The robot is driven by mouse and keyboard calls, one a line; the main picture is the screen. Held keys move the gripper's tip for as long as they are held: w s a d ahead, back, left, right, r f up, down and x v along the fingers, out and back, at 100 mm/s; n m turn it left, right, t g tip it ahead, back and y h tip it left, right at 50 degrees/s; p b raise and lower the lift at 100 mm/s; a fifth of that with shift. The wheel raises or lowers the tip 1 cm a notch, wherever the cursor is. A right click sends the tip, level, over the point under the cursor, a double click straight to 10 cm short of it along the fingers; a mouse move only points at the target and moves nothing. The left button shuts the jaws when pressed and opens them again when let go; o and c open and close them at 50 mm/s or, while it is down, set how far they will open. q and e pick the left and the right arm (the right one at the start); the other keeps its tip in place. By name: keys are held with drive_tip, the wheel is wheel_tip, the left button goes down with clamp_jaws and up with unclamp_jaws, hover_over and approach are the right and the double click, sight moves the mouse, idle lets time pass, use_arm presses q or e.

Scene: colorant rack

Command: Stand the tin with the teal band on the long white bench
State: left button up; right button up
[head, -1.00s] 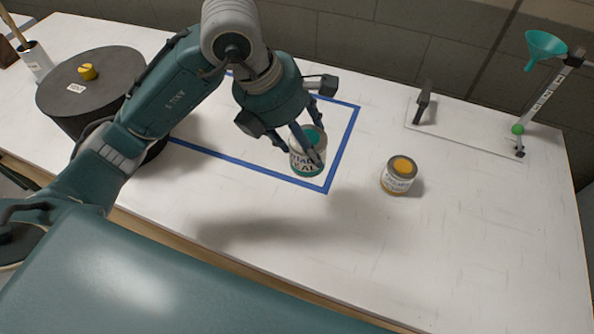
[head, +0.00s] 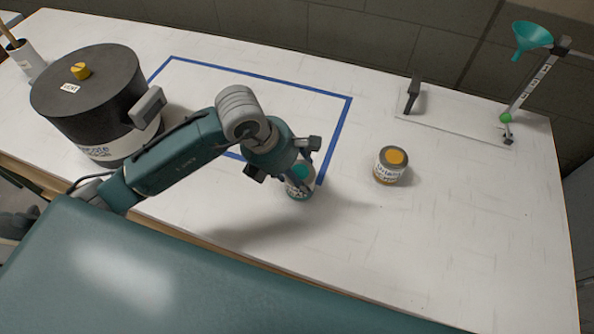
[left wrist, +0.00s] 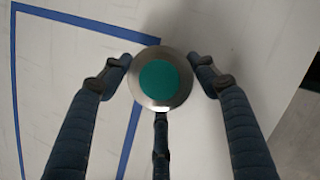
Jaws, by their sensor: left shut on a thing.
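The tin with the teal band (head: 299,190) is a small metal can with a teal disc on its lid. It looks upright in my left gripper (head: 298,172), near the front right corner of the blue outline. In the left wrist view, the teal lid (left wrist: 160,82) sits between the fingers of my left gripper (left wrist: 162,88), which close around it. The long white bench (head: 440,240) is below; I cannot tell whether the tin's base touches it. My right gripper is not in view.
A yellow-topped tin (head: 391,166) stands to the right. The blue tape outline (head: 262,75) lies on the bench. A large black drum (head: 90,95) stands at left. A stand with a teal funnel (head: 532,38) is at back right. The front right of the bench is clear.

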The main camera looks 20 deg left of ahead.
use_arm(q)
drive_tip(key=o, duration=1.3)
drive_tip(key=shift+r, duration=0.1)
drive_tip(key=b+v, duration=0.2)
drive_tip(key=v, duration=1)
